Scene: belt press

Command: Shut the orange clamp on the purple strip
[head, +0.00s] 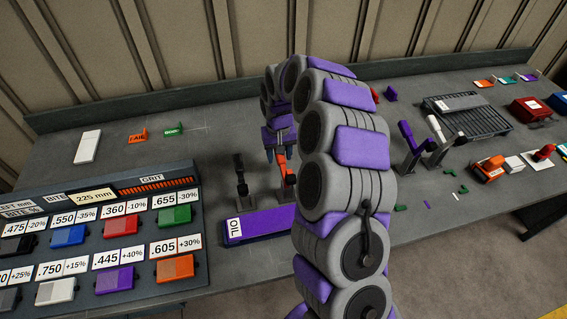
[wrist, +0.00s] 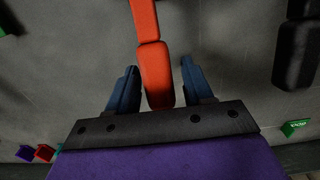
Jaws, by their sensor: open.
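The orange clamp (head: 281,167) stands on the bench, partly hidden behind my arm, with its handle raised. In the wrist view the orange handle (wrist: 155,72) lies between my gripper's two blue fingers. My gripper (head: 281,150) is open around the handle, with a gap visible on each side; it also shows in the wrist view (wrist: 158,72). A long purple bar marked OIL (head: 262,224) lies in front of the clamp, its right end hidden by my arm. I cannot tell whether this bar is the purple strip or what lies under the clamp.
A black clamp (head: 241,177) stands just left of the orange one. Purple (head: 410,142) and white (head: 438,140) clamps stand to the right of my arm. A rack of coloured blocks (head: 110,240) fills the front left.

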